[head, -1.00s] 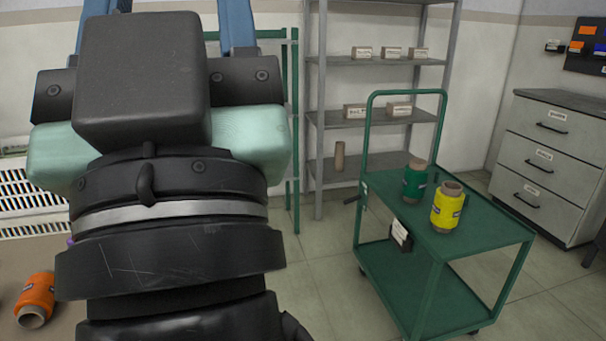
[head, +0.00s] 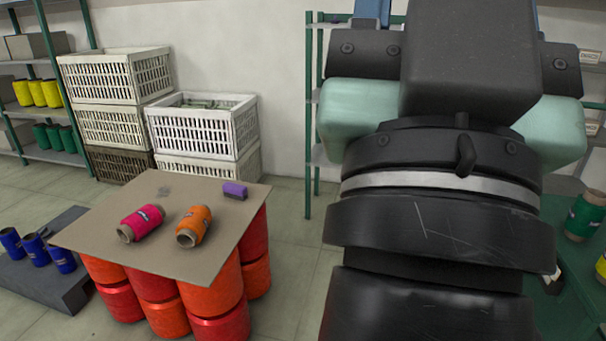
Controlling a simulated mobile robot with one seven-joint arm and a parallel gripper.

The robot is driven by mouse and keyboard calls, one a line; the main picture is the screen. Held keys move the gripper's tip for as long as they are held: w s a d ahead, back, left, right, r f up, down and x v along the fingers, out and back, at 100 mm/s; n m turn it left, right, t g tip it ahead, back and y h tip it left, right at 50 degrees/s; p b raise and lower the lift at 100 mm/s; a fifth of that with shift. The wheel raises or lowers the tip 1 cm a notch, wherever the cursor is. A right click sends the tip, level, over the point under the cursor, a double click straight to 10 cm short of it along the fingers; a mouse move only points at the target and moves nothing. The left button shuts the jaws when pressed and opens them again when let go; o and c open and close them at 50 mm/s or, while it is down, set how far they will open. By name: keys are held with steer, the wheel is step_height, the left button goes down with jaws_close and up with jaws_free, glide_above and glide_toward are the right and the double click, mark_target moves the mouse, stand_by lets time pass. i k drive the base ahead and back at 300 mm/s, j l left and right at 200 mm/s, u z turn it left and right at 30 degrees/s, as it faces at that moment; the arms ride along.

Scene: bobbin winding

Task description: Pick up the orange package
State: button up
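The orange package (head: 194,226) is an orange spool with a label, lying on its side on a brown board. The board (head: 110,225) rests on a stack of red and orange spools. A pink spool (head: 141,222) lies just left of the orange one, apart from it. My gripper (head: 452,15) is at the upper right of the head view, well right of the board and apart from the spools. The fingertips are out of frame, and my wrist hides part of the gripper.
White crates (head: 203,132) stand behind the board. Several blue spools (head: 35,250) stand on a grey platform at left. A green cart (head: 568,310) with a green spool (head: 587,216) is at the right edge.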

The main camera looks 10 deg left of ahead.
mark_target(191, 230)
steer(key=i+j+u, duration=0.55)
steer(key=i+j, duration=0.3)
steer(key=i+j+u, duration=0.3)
steer(key=i, duration=0.15)
steer(key=i+j+u, duration=0.15)
steer(key=i+u, duration=0.15)
steer(key=i, duration=0.2)
